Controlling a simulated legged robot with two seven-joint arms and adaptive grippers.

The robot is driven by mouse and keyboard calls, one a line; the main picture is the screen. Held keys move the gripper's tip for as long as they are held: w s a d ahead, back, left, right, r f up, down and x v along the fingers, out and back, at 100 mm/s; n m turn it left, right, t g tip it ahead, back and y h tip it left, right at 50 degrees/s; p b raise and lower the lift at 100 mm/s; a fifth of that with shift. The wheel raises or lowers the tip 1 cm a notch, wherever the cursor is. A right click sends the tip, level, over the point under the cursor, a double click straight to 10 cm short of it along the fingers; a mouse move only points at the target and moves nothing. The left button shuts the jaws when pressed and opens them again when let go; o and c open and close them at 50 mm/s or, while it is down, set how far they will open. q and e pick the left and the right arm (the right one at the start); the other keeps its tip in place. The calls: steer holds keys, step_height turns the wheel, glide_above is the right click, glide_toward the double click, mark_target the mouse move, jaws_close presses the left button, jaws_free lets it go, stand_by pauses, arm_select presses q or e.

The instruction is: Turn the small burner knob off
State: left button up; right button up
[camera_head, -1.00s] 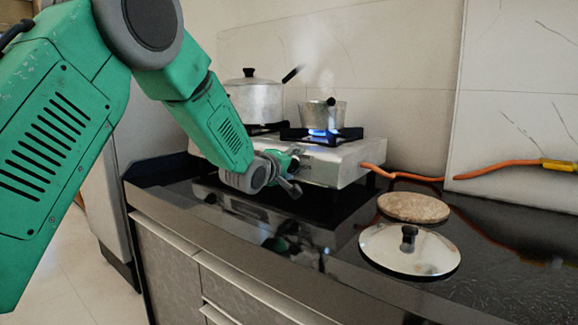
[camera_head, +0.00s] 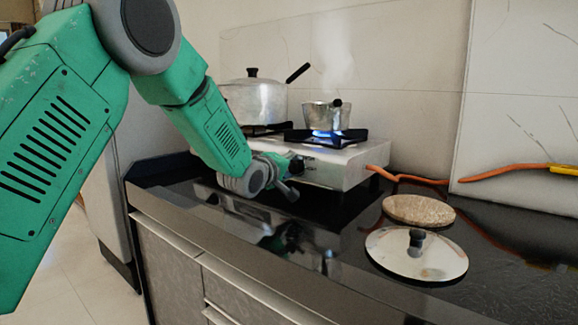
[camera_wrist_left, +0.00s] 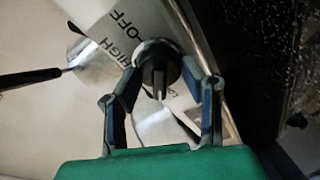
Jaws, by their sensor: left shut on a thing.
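The silver gas stove (camera_head: 335,172) stands on the black counter against the wall. A blue flame (camera_head: 326,134) burns under the small metal pot (camera_head: 321,115) on its right burner. My left gripper (camera_head: 291,176) is at the stove's front panel. In the left wrist view, the dark round knob (camera_wrist_left: 158,72) sits between my left gripper's two fingers (camera_wrist_left: 165,72), which are shut on it. The words OFF and HIGH show on the panel (camera_wrist_left: 128,30) beside the knob. In the head view the knob is mostly hidden by the gripper. My right gripper is not in view.
A larger lidded pot (camera_head: 258,103) stands on the left burner. An orange hose (camera_head: 420,181) runs right from the stove. A round cork-like mat (camera_head: 419,209) and a metal lid (camera_head: 415,257) lie on the counter at right. Steam rises above the small pot.

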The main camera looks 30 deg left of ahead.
arm_select(q)
steer(key=shift+d+m+p, duration=0.15)
steer(key=shift+m+p, duration=0.55)
steer(key=shift+m, duration=0.5)
steer(key=m+h+p, duration=0.1)
steer(key=m+p, duration=0.1)
steer(key=m, duration=0.3)
steer(key=shift+f+m+t+p, duration=0.15)
steer(key=shift+m+t+p, duration=0.2)
steer(key=shift+m+t, duration=0.05)
steer(key=m+h+p, duration=0.1)
steer(key=m+p, duration=0.1)
steer(key=m, duration=0.3)
steer(key=shift+f, duration=0.1)
steer(key=m+h+p, duration=0.1)
steer(key=m, duration=0.3)
steer(key=shift+s, duration=0.1)
steer(key=m+p, duration=0.1)
steer(key=m, duration=0.3)
steer(key=shift+h, duration=0.4)
steer(key=m+g+p, duration=0.1)
steer(key=m, duration=0.4)
steer(key=shift+h+p, duration=0.3)
steer(key=shift+h, duration=0.1)
steer(key=m, duration=0.5)
steer(key=shift+g+p, duration=0.3)
steer(key=shift+m, duration=1.7)
steer(key=shift+r, duration=0.25)
